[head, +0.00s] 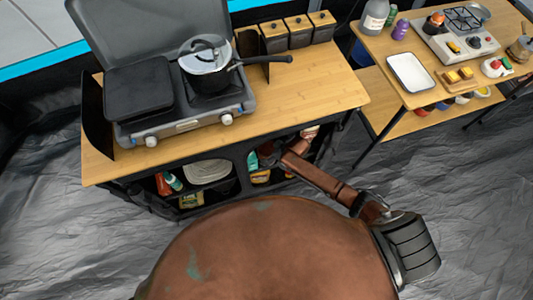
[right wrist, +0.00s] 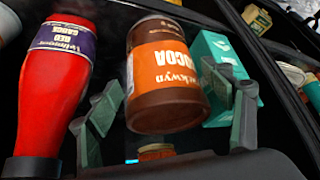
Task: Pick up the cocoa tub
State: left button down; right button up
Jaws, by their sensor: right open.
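The cocoa tub (right wrist: 168,75) is a brown tub with an orange label, its lettering upside down in the right wrist view. My right gripper (right wrist: 170,122) is open, with one finger on each side of the tub's near end. I see no firm grip, and contact is hard to tell. In the head view my right gripper (head: 268,156) reaches into the shelf compartment under the stove table, where I cannot make out the tub clearly. My left gripper is not in view.
A red sauce bottle (right wrist: 52,85) stands left of the tub and a teal carton (right wrist: 222,80) close on its right, behind the right finger. The wooden table (head: 300,95) above carries a stove with a pot (head: 210,78). A second table (head: 373,48) stands right.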

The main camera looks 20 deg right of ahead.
jog(key=b+x, duration=0.1)
jog(key=x, duration=0.3)
jog(key=shift+s, duration=0.1)
jog(key=c, duration=0.5)
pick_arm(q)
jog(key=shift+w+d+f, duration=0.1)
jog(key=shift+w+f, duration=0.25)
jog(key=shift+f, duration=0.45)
pick_arm(e)
jog(key=c, duration=0.7)
